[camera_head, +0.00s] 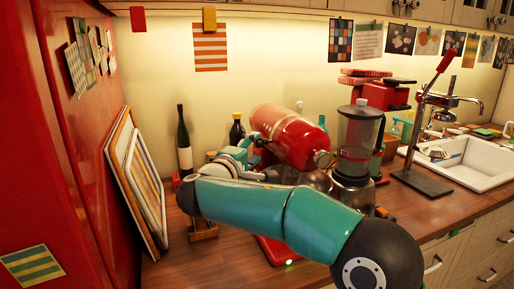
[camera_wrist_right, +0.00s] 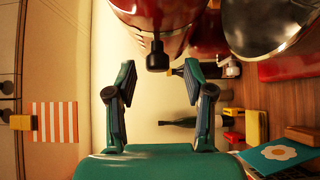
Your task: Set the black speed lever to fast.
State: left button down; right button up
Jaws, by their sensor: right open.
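The red stand mixer (camera_head: 290,136) stands on the wooden counter, and its rounded head fills the top of the right wrist view (camera_wrist_right: 160,14). A black knob, which looks like the speed lever (camera_wrist_right: 157,56), sticks out of the red housing. My right gripper (camera_head: 256,146) is at the left side of the mixer head. In the right wrist view its fingers (camera_wrist_right: 160,72) are open and empty, with the knob centred just beyond the gap between the tips. I cannot tell the lever's setting. My left gripper is out of view.
A glass blender (camera_head: 358,143) stands right of the mixer. A dark bottle (camera_head: 184,142) and a smaller yellow-capped bottle (camera_head: 237,131) stand behind my right arm. Boards (camera_head: 128,180) lean against the red cabinet at left. A lever press (camera_head: 422,160) stands near the sink.

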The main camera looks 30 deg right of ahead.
jog(key=v, duration=0.9)
jog(key=shift+s+a, duration=0.3)
jog(key=shift+s+f, duration=0.1)
jog(key=shift+f, duration=0.05)
